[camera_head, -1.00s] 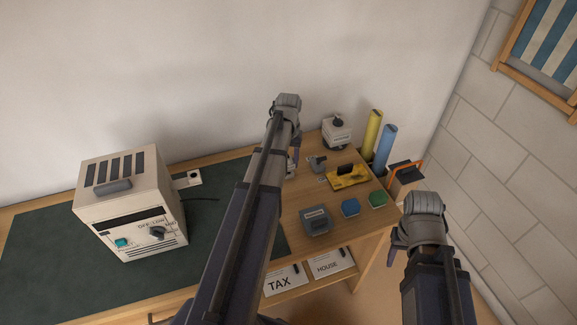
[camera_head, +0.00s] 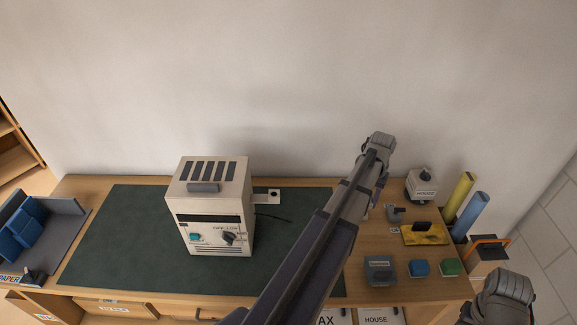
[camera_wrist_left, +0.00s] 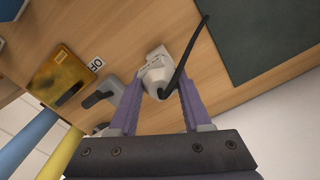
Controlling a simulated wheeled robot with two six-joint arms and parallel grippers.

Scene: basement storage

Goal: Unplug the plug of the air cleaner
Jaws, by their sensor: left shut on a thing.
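The air cleaner (camera_head: 207,222) is a cream box with dark top slots, a teal button and a dark knob, standing on the dark green mat. A dark cord (camera_head: 273,217) runs right from it and passes behind my left arm. My left gripper (camera_head: 379,190) is over the wooden table right of the mat. In the left wrist view my left gripper (camera_wrist_left: 158,88) is shut on a white plug (camera_wrist_left: 156,71) with a dark cable (camera_wrist_left: 190,52). A pale block touches the plug's far end; I cannot tell whether the plug sits in it. My right gripper (camera_head: 497,305) is at the bottom right, fingers mostly hidden.
Right of my left gripper are a grey switch (camera_head: 397,214), a yellow pad (camera_head: 424,234), a white device (camera_head: 421,186), yellow (camera_head: 459,195) and blue (camera_head: 470,216) rolls. The mat's left part is clear.

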